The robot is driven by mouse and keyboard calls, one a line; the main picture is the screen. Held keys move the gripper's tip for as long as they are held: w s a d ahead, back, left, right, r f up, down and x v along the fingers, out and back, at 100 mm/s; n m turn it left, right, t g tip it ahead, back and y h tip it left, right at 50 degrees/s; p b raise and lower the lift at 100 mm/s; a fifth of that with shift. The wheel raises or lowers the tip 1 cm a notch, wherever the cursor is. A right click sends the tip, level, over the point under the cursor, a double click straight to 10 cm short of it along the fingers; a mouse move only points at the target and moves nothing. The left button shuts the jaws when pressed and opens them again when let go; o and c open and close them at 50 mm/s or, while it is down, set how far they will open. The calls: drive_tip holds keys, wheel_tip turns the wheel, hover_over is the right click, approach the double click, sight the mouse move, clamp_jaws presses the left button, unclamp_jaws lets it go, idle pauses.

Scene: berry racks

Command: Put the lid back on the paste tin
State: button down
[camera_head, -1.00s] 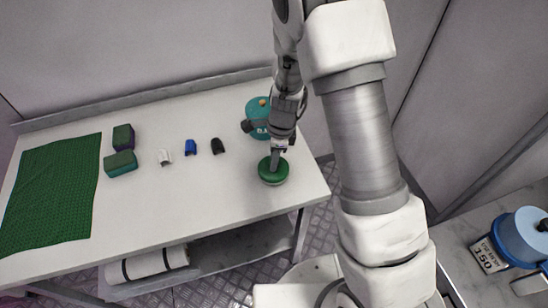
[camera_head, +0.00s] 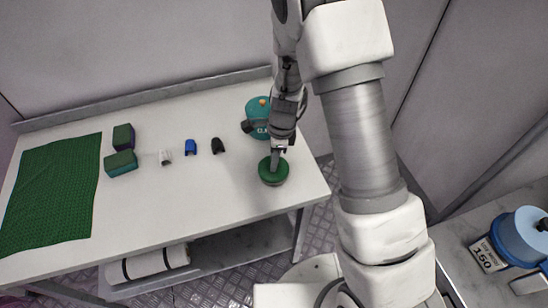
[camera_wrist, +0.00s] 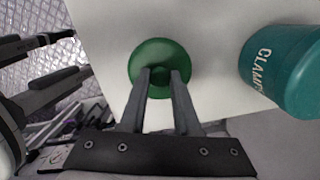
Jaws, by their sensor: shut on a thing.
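The round green lid (camera_head: 273,174) with a small knob is near the right end of the white table. It also shows in the wrist view (camera_wrist: 148,55), seen from above. My gripper (camera_wrist: 161,74) points down over the lid's centre, with its two fingers closed on either side of the knob. In the head view my gripper (camera_head: 276,156) covers the back part of the lid. The paste tin cannot be told apart from the lid here; whatever is beneath the lid is hidden, so I cannot tell whether the lid is seated.
A teal container (camera_wrist: 284,70) marked "CLAMPS" stands close behind the lid. Black (camera_head: 218,146), blue (camera_head: 190,147) and white (camera_head: 165,157) small pieces lie mid-table. Two green-topped blocks (camera_head: 121,163) and a green mat (camera_head: 48,195) are at left. The table front between is clear.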

idle(0.9)
drive_tip(key=shift+c, duration=0.4)
unclamp_jaws()
drive_tip(key=shift+r+p, duration=3.25)
drive_tip(key=shift+r, duration=0.25)
clamp_jaws()
